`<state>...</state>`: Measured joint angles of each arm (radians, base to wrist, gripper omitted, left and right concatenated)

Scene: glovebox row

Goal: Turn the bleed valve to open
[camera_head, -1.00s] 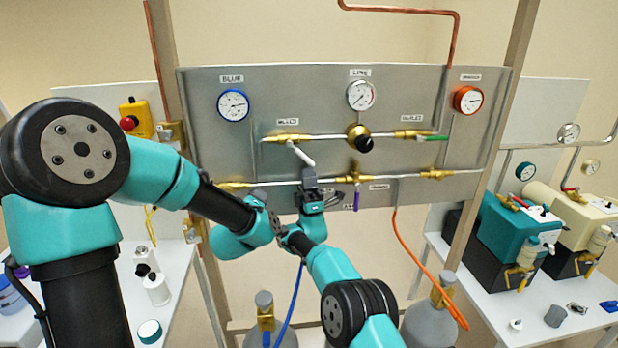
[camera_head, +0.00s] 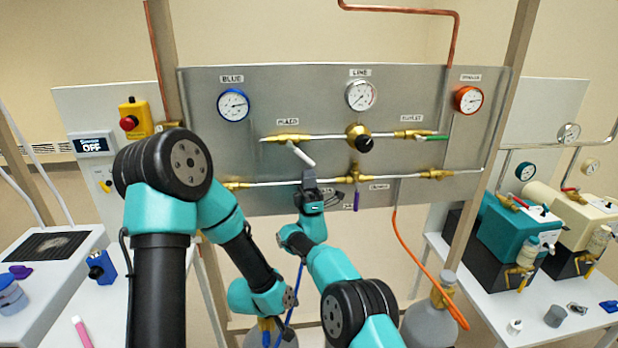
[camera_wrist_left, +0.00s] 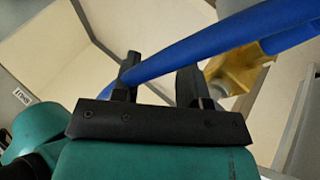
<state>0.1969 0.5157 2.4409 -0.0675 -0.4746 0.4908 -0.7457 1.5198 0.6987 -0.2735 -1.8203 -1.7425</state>
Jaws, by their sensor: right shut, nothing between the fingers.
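The bleed valve (camera_head: 287,137) is a brass fitting on the upper pipe of the grey panel, under a small label. Its white lever (camera_head: 301,154) slants down to the right. My right gripper (camera_head: 309,173) is shut and empty, its fingertips just below the lever's lower end; I cannot tell whether they touch it. My left gripper (camera_wrist_left: 158,85) is open in the left wrist view, its two fingers apart. A blue hose (camera_wrist_left: 225,38) crosses close to those fingers. In the head view the left gripper is low, by the blue hose, and mostly hidden.
The panel (camera_head: 220,150) also carries a blue gauge (camera_head: 233,105), a line gauge (camera_head: 361,95), a red gauge (camera_head: 468,100), a black-knobbed regulator (camera_head: 360,137) and a purple lever (camera_head: 356,200). An orange hose (camera_head: 420,262) hangs right. Grey cylinders (camera_head: 428,325) stand below.

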